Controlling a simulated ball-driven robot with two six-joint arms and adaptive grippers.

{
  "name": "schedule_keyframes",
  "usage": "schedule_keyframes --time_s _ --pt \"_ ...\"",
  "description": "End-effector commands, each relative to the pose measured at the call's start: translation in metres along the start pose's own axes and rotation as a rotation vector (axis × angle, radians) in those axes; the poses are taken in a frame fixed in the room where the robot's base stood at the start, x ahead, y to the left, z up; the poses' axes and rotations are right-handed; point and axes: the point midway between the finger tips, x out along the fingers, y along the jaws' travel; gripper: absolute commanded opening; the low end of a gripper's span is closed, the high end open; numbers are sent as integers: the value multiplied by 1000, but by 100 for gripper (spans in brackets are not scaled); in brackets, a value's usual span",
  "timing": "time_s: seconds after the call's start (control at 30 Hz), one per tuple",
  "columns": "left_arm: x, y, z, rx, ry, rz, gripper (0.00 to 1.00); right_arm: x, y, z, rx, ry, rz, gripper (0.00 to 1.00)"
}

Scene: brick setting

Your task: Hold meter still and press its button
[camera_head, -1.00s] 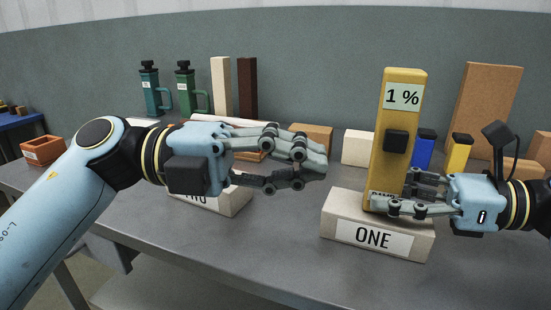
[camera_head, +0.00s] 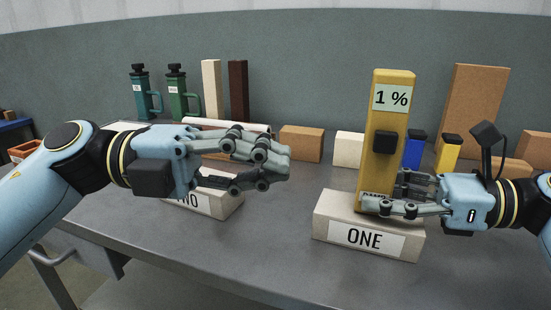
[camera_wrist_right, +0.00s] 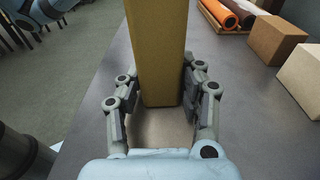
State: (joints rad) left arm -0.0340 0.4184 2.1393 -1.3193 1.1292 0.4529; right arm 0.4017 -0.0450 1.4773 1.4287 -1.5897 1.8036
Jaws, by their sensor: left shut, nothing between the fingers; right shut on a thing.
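The meter (camera_head: 377,165) is a tall yellow block with a "1 %" label and a dark square button (camera_head: 385,142) on its front. It stands upright on a pale block marked ONE (camera_head: 366,238). My right gripper (camera_head: 392,199) is shut on the meter near its base; in the right wrist view (camera_wrist_right: 160,108) its fingers lie on both sides of the yellow body (camera_wrist_right: 158,50). My left gripper (camera_head: 278,168) is shut and empty, in the air to the left of the meter and apart from it.
A second pale block (camera_head: 215,203), its label partly hidden, stands behind my left gripper. Teal (camera_head: 141,92) and green (camera_head: 177,92) flasks, wooden blocks and rolls line the back. Blue (camera_head: 414,150) and yellow (camera_head: 448,152) containers stand right of the meter. The table front is clear.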

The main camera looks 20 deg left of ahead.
Motion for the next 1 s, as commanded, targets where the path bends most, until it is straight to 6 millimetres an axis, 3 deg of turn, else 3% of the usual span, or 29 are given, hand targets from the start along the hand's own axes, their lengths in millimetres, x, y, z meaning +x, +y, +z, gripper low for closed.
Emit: schedule_keyframes --time_s 0.03,0.23,0.57,0.67,1.0 --pt "0 0 0 0 0 0 0 0 0 1 -1 -1 0 39" --pt "0 0 0 0 0 0 0 0 0 0 -1 -1 0 64" --pt "0 0 0 0 0 0 0 -5 0 -1 0 2 -1 64" --pt "0 0 0 0 0 0 0 -19 0 -1 -1 4 -2 64" --pt "0 0 0 0 0 0 0 -92 -1 -1 0 4 -1 64"
